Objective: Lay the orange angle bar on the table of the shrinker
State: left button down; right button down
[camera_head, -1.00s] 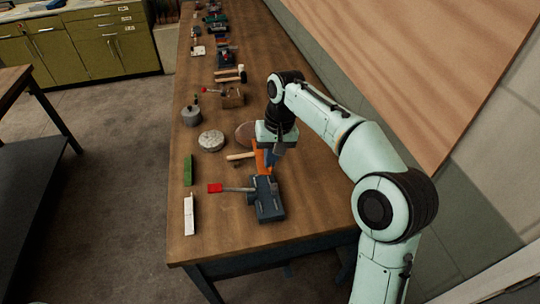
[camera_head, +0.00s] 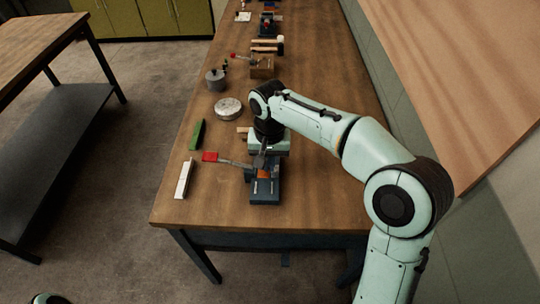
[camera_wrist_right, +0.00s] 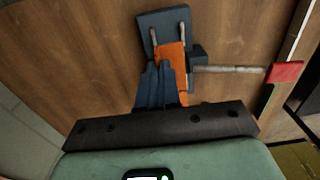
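The shrinker (camera_head: 265,192) is a dark blue-grey machine near the table's front end, with a red-tipped lever (camera_head: 210,157) pointing left. It also shows in the right wrist view (camera_wrist_right: 150,22). The orange angle bar (camera_head: 264,173) lies over the shrinker's top; its far end (camera_wrist_right: 170,55) is between two pale rods there. I cannot tell whether it rests on the surface. My left gripper is out of view.
A green block (camera_head: 197,134) and a white block (camera_head: 184,179) lie along the left edge. A round pale disc (camera_head: 228,108), a grey pot (camera_head: 215,80) and several tools stand farther back. The wooden table (camera_head: 320,205) is clear right of the shrinker.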

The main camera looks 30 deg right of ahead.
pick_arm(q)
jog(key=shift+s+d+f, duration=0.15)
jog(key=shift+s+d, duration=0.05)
pick_arm(e)
jog(key=shift+f, duration=0.15)
jog(key=shift+a, duration=0.1)
